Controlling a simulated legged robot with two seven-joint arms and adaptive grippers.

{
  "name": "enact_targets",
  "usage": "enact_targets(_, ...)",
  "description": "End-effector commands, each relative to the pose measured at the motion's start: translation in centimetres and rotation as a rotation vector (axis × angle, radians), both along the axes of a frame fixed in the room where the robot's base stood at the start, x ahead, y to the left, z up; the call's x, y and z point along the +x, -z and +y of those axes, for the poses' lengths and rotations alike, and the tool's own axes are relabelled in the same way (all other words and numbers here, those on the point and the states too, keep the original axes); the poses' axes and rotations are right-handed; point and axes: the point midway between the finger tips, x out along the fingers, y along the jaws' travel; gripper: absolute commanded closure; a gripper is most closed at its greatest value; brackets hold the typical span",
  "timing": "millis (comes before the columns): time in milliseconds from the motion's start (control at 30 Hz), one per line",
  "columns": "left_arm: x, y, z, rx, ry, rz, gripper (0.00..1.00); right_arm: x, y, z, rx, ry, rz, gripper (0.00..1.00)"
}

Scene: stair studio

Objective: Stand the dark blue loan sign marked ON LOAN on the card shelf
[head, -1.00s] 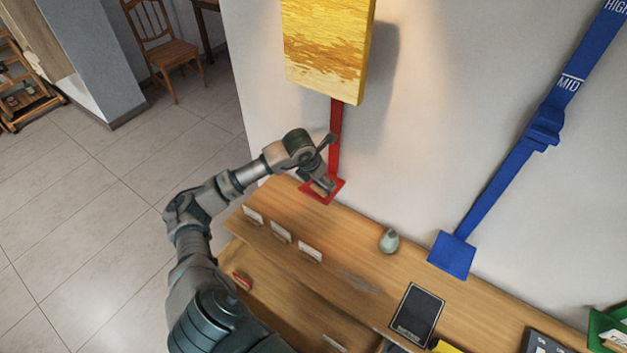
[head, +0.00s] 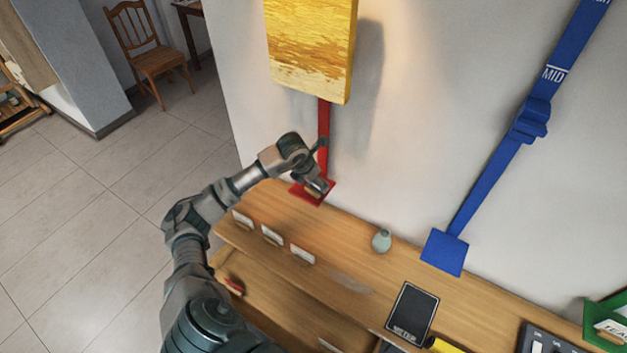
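I cannot make out a dark blue sign marked ON LOAN in the head view. My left gripper (head: 316,187) reaches in from the left and is at the small red plate (head: 299,195) at the foot of the red strip below the yellow painting. Its fingers are small and partly hidden, so I cannot tell whether they are open or hold something. Several small white cards (head: 272,235) stand along the left part of the wooden counter (head: 345,255); no label shows which surface is the card shelf. My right gripper is not in view.
A yellow painting (head: 312,45) hangs above. A pale vase (head: 381,240), a blue plate (head: 444,252) below a blue strip marked MID (head: 490,175), a black panel (head: 411,313) and a green holder (head: 608,318) line the counter. The counter between cards and panel is mostly clear.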

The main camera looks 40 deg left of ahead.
Motion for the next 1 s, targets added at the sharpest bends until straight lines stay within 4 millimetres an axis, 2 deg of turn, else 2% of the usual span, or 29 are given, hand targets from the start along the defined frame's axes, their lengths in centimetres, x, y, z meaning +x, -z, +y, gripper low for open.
enact_targets(200,0.0,0.2,0.2,-0.001,-0.002,0.0,0.48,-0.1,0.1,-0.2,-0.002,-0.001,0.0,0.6)
enact_targets(233,0.0,0.1,0.2,-0.001,-0.002,0.0,0.1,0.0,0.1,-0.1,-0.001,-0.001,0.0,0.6)
enact_targets(267,0.0,0.1,0.2,-0.001,-0.002,0.0,0.03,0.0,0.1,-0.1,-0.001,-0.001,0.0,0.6)
enact_targets(300,0.0,0.1,0.2,-0.001,-0.002,0.0,0.0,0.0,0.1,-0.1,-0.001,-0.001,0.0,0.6)
enact_targets(667,-0.1,-0.3,-0.1,0.003,-0.001,-0.001,0.0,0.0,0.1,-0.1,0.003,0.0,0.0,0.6)
enact_targets(767,-0.5,-1.3,0.1,0.004,-0.002,-0.002,0.0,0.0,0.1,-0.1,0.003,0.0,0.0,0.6)
enact_targets(1000,-2.5,-6.0,0.7,0.001,-0.002,-0.003,0.0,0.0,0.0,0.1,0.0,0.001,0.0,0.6)
